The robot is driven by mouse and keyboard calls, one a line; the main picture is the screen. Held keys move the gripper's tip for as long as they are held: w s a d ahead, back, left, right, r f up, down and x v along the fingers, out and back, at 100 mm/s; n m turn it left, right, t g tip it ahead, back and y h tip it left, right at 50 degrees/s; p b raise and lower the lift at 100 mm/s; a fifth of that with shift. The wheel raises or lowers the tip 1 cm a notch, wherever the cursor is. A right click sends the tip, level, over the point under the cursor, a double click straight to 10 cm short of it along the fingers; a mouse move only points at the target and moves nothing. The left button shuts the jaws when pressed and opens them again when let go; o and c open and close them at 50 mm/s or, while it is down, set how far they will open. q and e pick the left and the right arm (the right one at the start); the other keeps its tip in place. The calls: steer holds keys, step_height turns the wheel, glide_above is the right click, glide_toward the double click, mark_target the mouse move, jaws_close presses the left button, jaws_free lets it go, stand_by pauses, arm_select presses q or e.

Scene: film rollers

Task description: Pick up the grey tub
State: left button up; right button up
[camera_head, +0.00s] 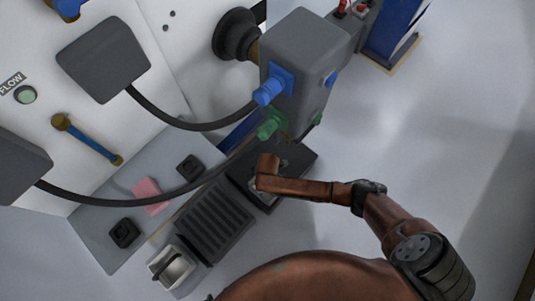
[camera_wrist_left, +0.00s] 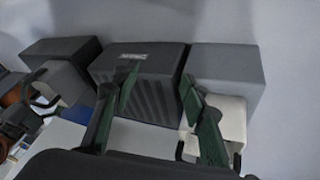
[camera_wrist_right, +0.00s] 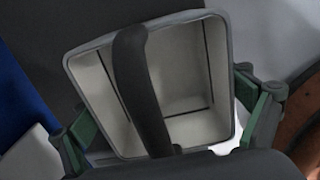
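A grey tub (camera_wrist_right: 185,80) with a pale inside and a dark arched handle (camera_wrist_right: 135,75) fills the right wrist view. It is open at the top and looks empty. My right gripper (camera_wrist_right: 170,118) has its green fingers wide apart, one on each side of the tub; whether they touch it I cannot tell. My left gripper (camera_wrist_left: 160,98) is open and empty, its fingers in front of a dark ribbed box (camera_wrist_left: 140,65). A pale tub (camera_wrist_left: 228,120) stands right of that box. In the head view a tub with a dark handle (camera_head: 172,268) lies at bottom left.
The ribbed box (camera_head: 213,220) lies beside that tub in the head view. A grey housing with blue and green fittings (camera_head: 300,65) stands above the dark box (camera_head: 298,158). Black hoses (camera_head: 190,126) cross the left. Floor at right (camera_head: 440,140) is clear.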

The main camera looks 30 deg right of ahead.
steer(key=c, duration=0.6)
steer(key=shift+c, duration=0.2)
steer(key=shift+r, duration=0.1)
